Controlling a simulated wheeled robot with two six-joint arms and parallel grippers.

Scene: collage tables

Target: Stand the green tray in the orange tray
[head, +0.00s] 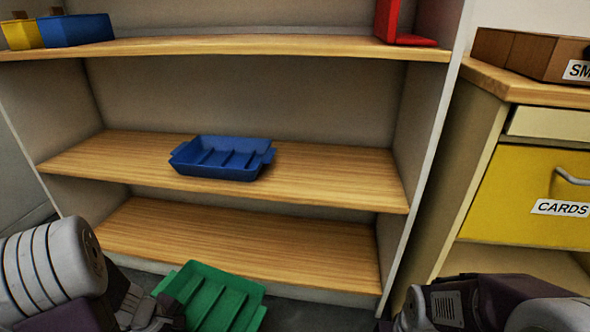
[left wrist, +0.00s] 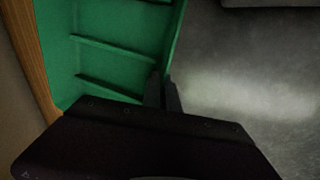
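The green tray (head: 212,298) is at the bottom of the head view, tilted, in front of the lowest shelf, with ribs across its inside. My left gripper (left wrist: 163,92) has its two fingers close together on either side of the tray's side wall, shut on it. In the left wrist view the green tray (left wrist: 115,45) fills the upper left. My right gripper (head: 405,312) is partly in view at the bottom right, and its fingertips cannot be made out. No orange tray shows in either view.
A blue ribbed tray (head: 222,158) sits on the middle shelf (head: 330,180). The lowest shelf (head: 240,240) is bare. A blue bin (head: 76,30), a yellow bin (head: 22,34) and a red object (head: 400,28) are on the top shelf. A cabinet with a yellow drawer (head: 515,180) stands right.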

